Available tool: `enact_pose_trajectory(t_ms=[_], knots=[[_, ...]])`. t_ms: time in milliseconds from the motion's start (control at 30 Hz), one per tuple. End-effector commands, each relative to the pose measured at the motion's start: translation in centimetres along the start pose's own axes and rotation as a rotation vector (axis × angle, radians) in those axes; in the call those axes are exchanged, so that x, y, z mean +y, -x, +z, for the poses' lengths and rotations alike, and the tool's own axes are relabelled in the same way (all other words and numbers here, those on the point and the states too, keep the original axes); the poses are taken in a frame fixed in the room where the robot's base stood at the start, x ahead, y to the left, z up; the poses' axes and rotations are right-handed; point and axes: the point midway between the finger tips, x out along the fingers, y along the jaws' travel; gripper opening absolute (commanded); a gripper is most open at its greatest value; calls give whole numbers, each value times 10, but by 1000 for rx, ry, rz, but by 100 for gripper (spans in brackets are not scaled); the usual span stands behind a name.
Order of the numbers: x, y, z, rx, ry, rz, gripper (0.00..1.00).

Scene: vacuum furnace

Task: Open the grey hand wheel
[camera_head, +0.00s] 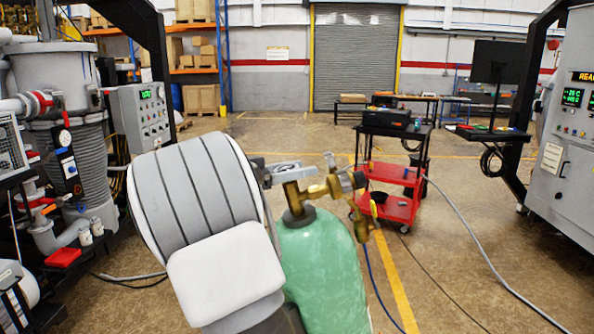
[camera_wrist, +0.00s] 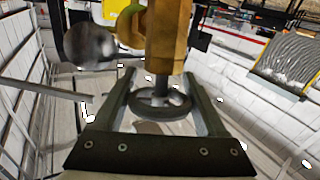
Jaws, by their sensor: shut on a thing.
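The grey hand wheel (camera_wrist: 150,101) sits on a short dark stem under the brass valve body (camera_wrist: 168,40) in the wrist view. My gripper (camera_wrist: 158,78) has one finger on each side of the wheel, shut on its rim. In the head view the brass valve (camera_head: 297,195) stands on top of an upright green gas cylinder (camera_head: 322,265). My white and grey arm covers the cylinder's left side and most of my gripper there. The wheel cannot be made out clearly in the head view.
A red and black tool cart (camera_head: 395,175) stands behind the cylinder to the right. A grey control cabinet (camera_head: 567,150) is at the far right. Furnace equipment (camera_head: 75,130) fills the left. Hoses run across the floor at right; open floor lies between.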

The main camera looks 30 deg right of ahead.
Motion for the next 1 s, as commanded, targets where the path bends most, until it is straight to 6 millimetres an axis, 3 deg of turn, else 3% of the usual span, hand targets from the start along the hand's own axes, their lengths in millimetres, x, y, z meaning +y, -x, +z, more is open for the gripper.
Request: enact_pose_trajectory(t_ms=[333, 733, 767, 867, 1000], knots=[[-3, 0, 3, -1, 23, -113, 18], [-3, 1, 0, 1, 30, -127, 18], [-3, 1, 0, 1, 31, -127, 79], [-3, 1, 0, 1, 30, -127, 97], [-3, 0, 0, 1, 30, -127, 100]])
